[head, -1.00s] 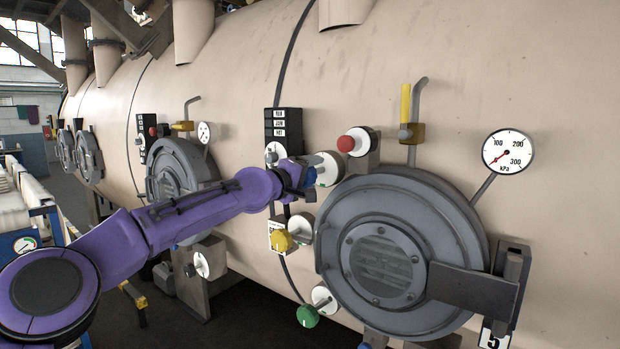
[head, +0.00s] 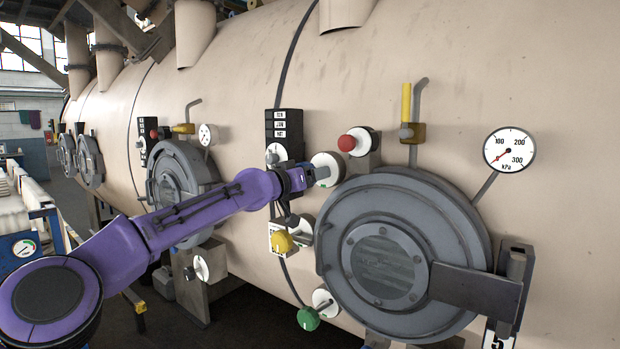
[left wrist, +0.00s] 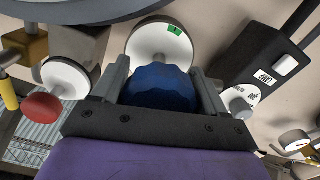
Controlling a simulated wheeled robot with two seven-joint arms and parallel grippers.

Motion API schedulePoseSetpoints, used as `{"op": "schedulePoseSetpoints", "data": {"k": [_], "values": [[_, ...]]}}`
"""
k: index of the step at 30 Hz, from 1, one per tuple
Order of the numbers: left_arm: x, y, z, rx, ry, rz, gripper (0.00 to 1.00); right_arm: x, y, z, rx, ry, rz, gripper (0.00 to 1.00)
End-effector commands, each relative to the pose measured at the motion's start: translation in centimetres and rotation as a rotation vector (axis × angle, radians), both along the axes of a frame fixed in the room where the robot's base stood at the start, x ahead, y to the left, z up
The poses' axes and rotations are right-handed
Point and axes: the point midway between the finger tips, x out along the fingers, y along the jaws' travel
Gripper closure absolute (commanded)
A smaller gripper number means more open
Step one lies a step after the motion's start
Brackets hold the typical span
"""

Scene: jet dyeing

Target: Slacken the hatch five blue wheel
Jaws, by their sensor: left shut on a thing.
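The hatch five blue wheel (left wrist: 158,88) sits between the two fingers of my left gripper (left wrist: 160,98) in the left wrist view, with a finger against each side. It stands in front of a white round dial plate (left wrist: 152,45) with a small green mark. In the head view my left gripper (head: 312,176) is at that plate (head: 327,167), up and left of the round grey hatch (head: 384,262); the wheel is mostly hidden there. A plate marked 5 (head: 497,338) shows under the hatch's hinge. My right gripper is out of view.
A red knob (head: 347,143) sits close right of my left gripper. A yellow knob (head: 284,241) and a green knob (head: 308,319) are below it. A black label box (head: 284,124) is just left. A pressure gauge (head: 508,150) reads near the low end.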

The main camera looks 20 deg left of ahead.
Motion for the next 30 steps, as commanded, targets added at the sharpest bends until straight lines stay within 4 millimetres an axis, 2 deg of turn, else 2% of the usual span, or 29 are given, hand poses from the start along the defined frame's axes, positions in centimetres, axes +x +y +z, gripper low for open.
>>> {"op": "schedulePoseSetpoints", "data": {"k": [21, 30], "values": [[0.2, 0.2, -0.3, 0.640, -0.225, -0.004, 0.58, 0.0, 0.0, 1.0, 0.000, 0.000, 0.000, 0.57], [0.2, 0.3, -0.2, 0.857, -0.303, -0.005, 0.58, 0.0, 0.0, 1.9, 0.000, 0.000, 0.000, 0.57]]}}
